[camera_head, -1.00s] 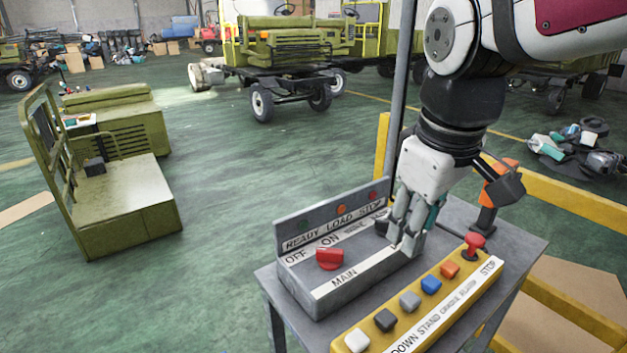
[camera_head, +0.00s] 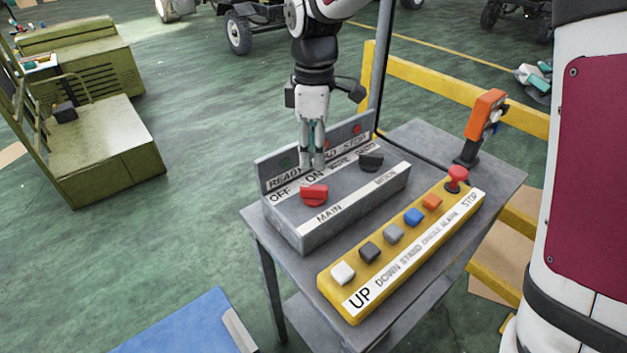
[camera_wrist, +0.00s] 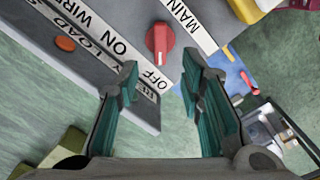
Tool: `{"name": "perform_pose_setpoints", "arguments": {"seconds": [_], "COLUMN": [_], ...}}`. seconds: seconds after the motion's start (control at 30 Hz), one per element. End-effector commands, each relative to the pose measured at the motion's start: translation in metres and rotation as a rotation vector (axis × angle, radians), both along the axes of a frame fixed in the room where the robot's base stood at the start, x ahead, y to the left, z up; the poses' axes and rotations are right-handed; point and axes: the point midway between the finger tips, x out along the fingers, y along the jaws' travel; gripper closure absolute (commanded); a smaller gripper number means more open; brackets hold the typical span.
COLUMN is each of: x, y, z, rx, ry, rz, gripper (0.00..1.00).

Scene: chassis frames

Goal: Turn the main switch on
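The main switch is a red rotary knob (camera_head: 313,195) on the grey control box (camera_head: 352,205), above the MAIN label. In the wrist view the red knob (camera_wrist: 160,44) shows with its handle lying roughly along the line to the OFF label (camera_wrist: 153,80); the ON label (camera_wrist: 120,47) is off to its left. My gripper (camera_head: 312,164) points down just behind the knob, over the box's label strip. In the wrist view my gripper (camera_wrist: 159,65) is open, fingers apart and empty, with the knob ahead of the gap. No contact is visible.
The box's raised back panel (camera_head: 275,170) stands close to my fingers. A yellow button panel (camera_head: 365,290) with a red stop button (camera_head: 457,175) lies in front. An orange device (camera_head: 485,112) stands behind.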

Motion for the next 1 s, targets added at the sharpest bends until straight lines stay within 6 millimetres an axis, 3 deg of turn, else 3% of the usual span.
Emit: {"name": "perform_pose_setpoints", "arguments": {"seconds": [0.3,0.5,0.9,0.93,1.0], "x": [-0.001,-0.001,0.000,0.000,0.000], "y": [0.000,0.000,0.000,0.000,0.000], "z": [-0.062,-0.085,-0.093,-0.093,-0.093], "rx": [0.000,-0.001,0.000,0.000,0.000], "ry": [0.003,0.000,-0.001,-0.001,-0.001], "rz": [0.000,-0.001,-0.002,-0.002,-0.002], "gripper": [0.65,0.65,0.65,0.67,0.83]}}
